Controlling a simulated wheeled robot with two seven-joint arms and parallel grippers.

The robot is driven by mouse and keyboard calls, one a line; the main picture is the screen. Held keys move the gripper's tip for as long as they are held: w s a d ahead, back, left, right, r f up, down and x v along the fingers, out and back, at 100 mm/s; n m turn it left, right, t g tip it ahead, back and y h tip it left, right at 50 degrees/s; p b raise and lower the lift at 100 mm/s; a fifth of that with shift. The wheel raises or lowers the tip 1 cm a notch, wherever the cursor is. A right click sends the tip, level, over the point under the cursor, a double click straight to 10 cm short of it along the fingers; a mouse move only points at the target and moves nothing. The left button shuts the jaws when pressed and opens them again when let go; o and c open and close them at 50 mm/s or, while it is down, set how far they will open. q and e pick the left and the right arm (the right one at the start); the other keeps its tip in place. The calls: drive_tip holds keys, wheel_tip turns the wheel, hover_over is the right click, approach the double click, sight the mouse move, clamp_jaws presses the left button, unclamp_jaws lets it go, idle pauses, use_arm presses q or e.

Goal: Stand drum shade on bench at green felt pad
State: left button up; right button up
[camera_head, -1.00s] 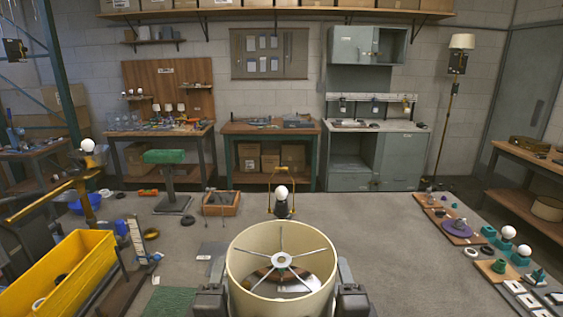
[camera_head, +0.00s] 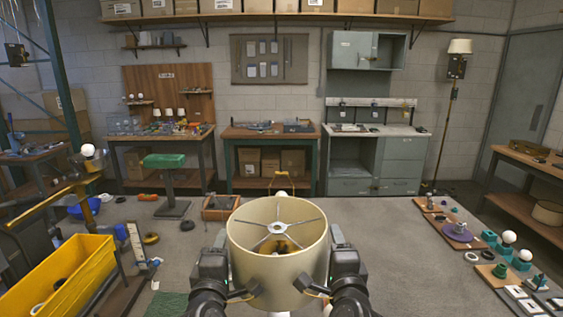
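The cream drum shade (camera_head: 278,272), with a metal spoke ring (camera_head: 279,227) at its open top, is upright in the lower middle, between my two grippers. My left gripper (camera_head: 241,291) is at its lower left side and my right gripper (camera_head: 316,291) at its lower right side. Both appear shut on its lower edge, though the gripped edge is partly hidden. The shade appears held off the bench. The green felt pad (camera_head: 172,304) lies on the bench (camera_head: 385,260) at the bottom, left of my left arm, partly cut off by the picture edge.
A yellow bin (camera_head: 62,280) stands at the left. A wooden tray (camera_head: 218,208) and a green-topped stand (camera_head: 167,162) are behind. A small lamp (camera_head: 281,182) is partly hidden behind the shade. Lamp parts on boards (camera_head: 440,228) line the right side. The bench's middle right is clear.

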use_arm(q)
drive_tip(key=w+d+r, duration=0.1)
drive_tip(key=w+r, duration=0.6)
drive_tip(key=r, duration=0.1)
drive_tip(key=shift+w, duration=0.35)
use_arm(e)
drive_tip(key=w+r, duration=0.6)
drive_tip(key=w, duration=0.1)
drive_tip(key=shift+w+r, duration=0.3)
drive_tip(key=shift+w, duration=0.1)
use_arm(q)
drive_tip(key=shift+d+r, duration=0.1)
drive_tip(key=shift+r, duration=0.05)
use_arm(e)
drive_tip(key=shift+d+r, duration=0.1)
drive_tip(key=shift+d, duration=0.05)
